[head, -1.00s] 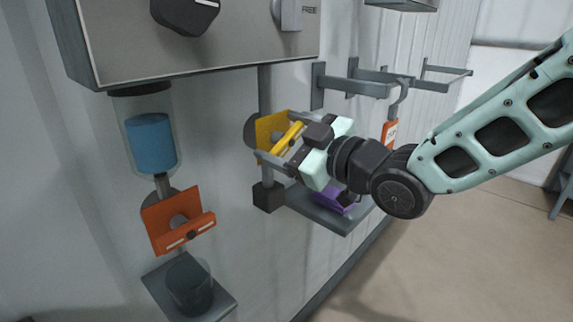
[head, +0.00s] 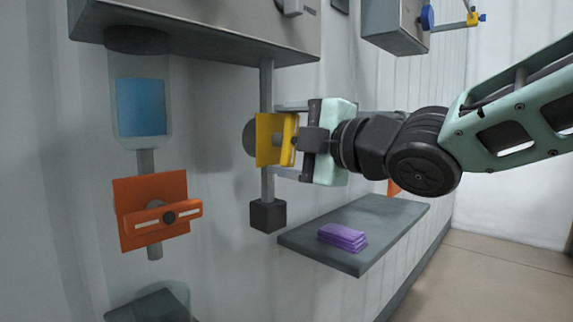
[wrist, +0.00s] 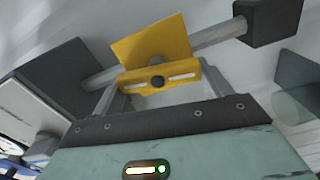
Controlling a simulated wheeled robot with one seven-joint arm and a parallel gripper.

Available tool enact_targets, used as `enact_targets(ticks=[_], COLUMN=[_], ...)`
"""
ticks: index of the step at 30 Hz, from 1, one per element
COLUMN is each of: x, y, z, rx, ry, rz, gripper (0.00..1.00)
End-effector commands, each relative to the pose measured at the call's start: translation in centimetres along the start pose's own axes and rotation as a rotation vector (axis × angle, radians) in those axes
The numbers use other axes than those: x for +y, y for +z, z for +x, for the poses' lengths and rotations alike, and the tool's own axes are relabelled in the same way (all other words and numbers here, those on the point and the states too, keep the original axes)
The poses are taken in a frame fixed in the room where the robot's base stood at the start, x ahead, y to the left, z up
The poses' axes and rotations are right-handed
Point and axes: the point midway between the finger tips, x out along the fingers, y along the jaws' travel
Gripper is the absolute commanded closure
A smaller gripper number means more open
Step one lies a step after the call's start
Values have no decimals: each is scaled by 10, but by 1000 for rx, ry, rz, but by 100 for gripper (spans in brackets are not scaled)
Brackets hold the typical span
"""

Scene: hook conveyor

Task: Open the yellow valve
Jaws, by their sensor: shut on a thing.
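The yellow valve has a square yellow plate (head: 264,139) on a vertical grey pipe and a yellow bar handle (head: 289,140) in front of it. In the head view the handle stands upright, roughly along the pipe. In the wrist view the handle (wrist: 184,74) lies between my two fingers, in front of the plate (wrist: 152,42). My gripper (head: 291,141) is shut on the handle, one finger at its upper end and one at its lower end. The exact finger contact is partly hidden.
An orange valve (head: 160,213) is on the pipe at left, below a clear cylinder with blue contents (head: 142,107). A grey shelf (head: 355,255) below my gripper holds a purple stack (head: 342,237). A grey box (head: 215,40) overhangs the pipes. A black block (head: 267,216) ends the valve's pipe.

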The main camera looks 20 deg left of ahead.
Motion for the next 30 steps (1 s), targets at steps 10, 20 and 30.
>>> enact_targets(ticks=[10, 20, 30], x=[-4, -2, -3], y=[0, 0, 0], z=[0, 0, 0], rx=[1, 1, 1], ry=[-2, -2, -2], rz=[-152, -184, -185], gripper=[45, 45, 1])
